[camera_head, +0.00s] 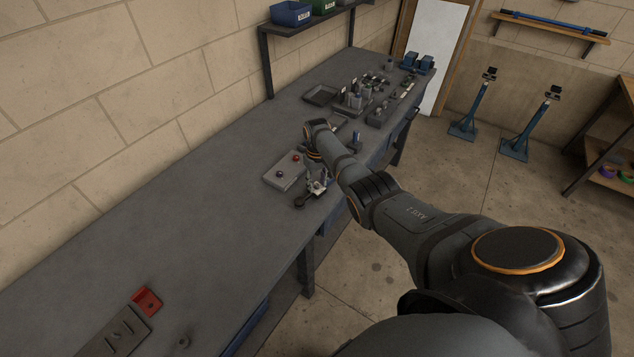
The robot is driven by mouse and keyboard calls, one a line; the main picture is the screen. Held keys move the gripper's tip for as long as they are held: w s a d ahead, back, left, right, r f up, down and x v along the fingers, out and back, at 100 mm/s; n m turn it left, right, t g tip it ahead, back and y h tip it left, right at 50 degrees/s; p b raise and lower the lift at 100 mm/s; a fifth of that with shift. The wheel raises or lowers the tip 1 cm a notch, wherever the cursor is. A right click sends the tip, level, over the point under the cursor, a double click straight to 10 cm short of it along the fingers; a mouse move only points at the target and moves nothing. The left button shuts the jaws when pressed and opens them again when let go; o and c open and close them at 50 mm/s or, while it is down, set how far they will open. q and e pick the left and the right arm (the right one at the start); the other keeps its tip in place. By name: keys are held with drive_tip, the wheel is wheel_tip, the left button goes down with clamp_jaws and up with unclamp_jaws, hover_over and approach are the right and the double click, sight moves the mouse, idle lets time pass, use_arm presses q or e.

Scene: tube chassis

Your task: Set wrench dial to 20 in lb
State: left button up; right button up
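My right arm reaches across the bench from the lower right. My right gripper (317,183) points down at the bench's front edge, just right of a grey plate, and shows very small. I cannot tell whether its fingers are open or shut. A small dark round-ended tool (301,201) lies at the gripper, perhaps the wrench; the gripper and arm hide part of it. I cannot read any dial or setting. I cannot tell whether the gripper touches the tool. My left gripper is not in view.
The grey plate (272,179) carries a red knob (295,157) and a blue knob (280,174). Fixtures (355,99) and an empty tray (321,95) stand farther back. A red block (147,301) and grey plate (113,335) lie near left.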

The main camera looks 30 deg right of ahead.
sight(317, 185)
drive_tip(key=shift+r, duration=0.4)
wheel_tip(317, 185, up, 11)
idle(0.4)
wheel_tip(317, 185, down, 12)
drive_tip(key=n+b, duration=0.5)
drive_tip(key=n, duration=0.4)
